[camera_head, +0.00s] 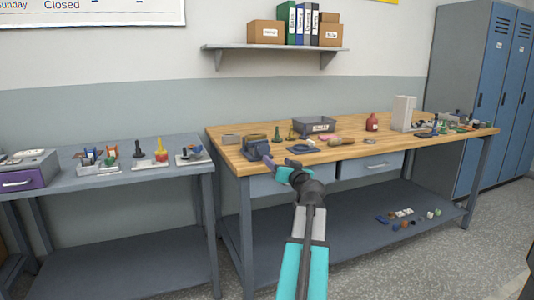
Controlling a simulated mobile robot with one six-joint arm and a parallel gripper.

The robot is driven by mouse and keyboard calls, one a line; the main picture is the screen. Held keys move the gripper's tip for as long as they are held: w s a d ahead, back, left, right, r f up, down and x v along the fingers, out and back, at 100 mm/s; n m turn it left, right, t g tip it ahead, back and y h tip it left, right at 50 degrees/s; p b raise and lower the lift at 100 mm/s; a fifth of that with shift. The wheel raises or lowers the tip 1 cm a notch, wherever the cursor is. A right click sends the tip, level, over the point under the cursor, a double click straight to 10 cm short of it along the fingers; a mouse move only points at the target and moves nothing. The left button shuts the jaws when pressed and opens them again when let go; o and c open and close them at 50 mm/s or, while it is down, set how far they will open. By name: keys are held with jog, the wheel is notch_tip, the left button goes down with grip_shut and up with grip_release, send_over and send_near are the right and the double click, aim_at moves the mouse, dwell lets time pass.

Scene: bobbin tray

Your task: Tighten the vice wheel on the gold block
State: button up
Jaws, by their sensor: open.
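A dark blue vice (257,151) stands at the front left corner of the wooden bench. A dull gold-brown block (255,138) shows at its top; whether the jaws touch it is too small to tell. The vice wheel cannot be made out clearly. My gripper (281,162) is open, with its dark fingers just right of the vice at the bench's front edge. No object shows between the fingers. I cannot tell whether a finger touches the vice.
A grey table (130,172) with tools stands left, across a narrow gap.

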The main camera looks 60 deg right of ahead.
aim_at(265, 150)
jog(key=n+p, duration=0.1)
jog(key=p, duration=0.1)
jog(key=n+p, duration=0.1)
jog(key=p, duration=0.2)
jog(key=shift+s+a+r, duration=0.1)
jog(key=shift+s+r, duration=0.1)
jog(key=shift+s, duration=0.05)
jog(key=shift+f+p, duration=0.15)
jog(key=shift+p, duration=0.9)
jog(key=shift+w, duration=0.1)
jog(key=shift+p+x, duration=0.75)
jog(key=shift+x, duration=6.15)
jog(key=shift+f, duration=0.15)
jog(key=c, duration=1.1)
jog(key=shift+o, duration=0.2)
